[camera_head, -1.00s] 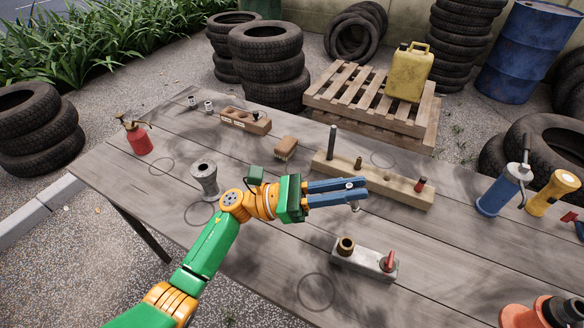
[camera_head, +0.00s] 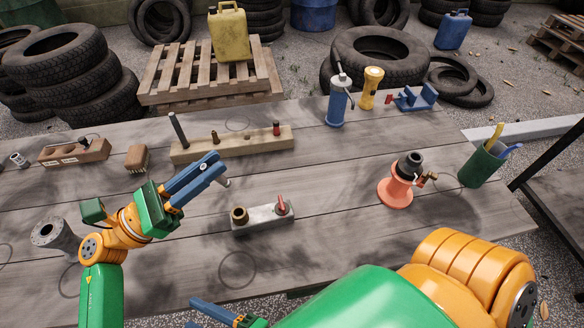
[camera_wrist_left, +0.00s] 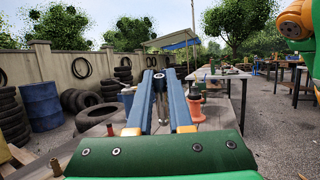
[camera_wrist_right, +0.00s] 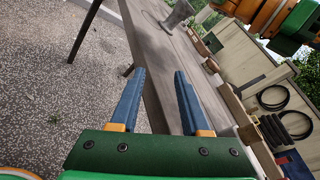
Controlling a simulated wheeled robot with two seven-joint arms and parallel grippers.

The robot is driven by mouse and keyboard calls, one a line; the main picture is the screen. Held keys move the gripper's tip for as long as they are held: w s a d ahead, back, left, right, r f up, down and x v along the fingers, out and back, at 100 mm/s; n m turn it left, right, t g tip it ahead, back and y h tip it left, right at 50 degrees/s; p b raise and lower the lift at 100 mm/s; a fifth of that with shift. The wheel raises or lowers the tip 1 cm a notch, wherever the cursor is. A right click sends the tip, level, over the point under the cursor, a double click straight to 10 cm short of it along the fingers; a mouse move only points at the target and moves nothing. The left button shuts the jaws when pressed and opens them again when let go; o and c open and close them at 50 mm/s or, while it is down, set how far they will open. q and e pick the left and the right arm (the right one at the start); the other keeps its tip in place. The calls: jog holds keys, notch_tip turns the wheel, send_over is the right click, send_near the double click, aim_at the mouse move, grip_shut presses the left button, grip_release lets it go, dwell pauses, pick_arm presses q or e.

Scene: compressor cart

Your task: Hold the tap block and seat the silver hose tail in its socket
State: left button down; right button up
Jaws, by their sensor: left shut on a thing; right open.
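The tap block (camera_head: 263,219) is a grey bar on the table in the head view, with a brass socket (camera_head: 239,214) standing at its left end and a red tap handle (camera_head: 281,204) at its right. My left gripper (camera_head: 217,168) is shut on the silver hose tail (camera_head: 225,182), above the table and behind-left of the block.
A wooden rack with pegs (camera_head: 235,144) lies behind the block. An orange-red stand (camera_head: 396,193) and a green cup (camera_head: 482,165) are to the right. A grey flanged spool (camera_head: 55,236) is near my left arm. The table around the block is clear.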

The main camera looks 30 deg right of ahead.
aim_at(279, 196)
jog(key=w+d+m+t+h, duration=0.1)
jog(key=d+m+h, duration=0.1)
jog(key=d+m, duration=0.1)
jog(key=w+d+r+m+t+h, duration=0.1)
jog(key=d+m+t+h, duration=0.1)
jog(key=d+m+h, duration=0.1)
jog(key=w+d+r+m+t+h, duration=0.1)
jog(key=d+m+h, duration=0.2)
jog(key=d+m, duration=0.2)
jog(key=shift+w+d, duration=0.3)
jog(key=shift+d, duration=0.3)
jog(key=d+m+h, duration=0.2)
jog(key=d, duration=0.1)
jog(key=d+m+h, duration=0.2)
jog(key=s+d+m+h, duration=0.1)
jog(key=d+m+h, duration=0.1)
jog(key=d+m, duration=0.1)
jog(key=shift+s+d+r, duration=0.1)
jog(key=shift+d, duration=0.2)
jog(key=shift+h, duration=0.4)
jog(key=x, duration=1.1)
jog(key=shift+d, duration=0.2)
jog(key=shift+w+d, duration=0.1)
jog(key=shift+w, duration=0.3)
grip_shut()
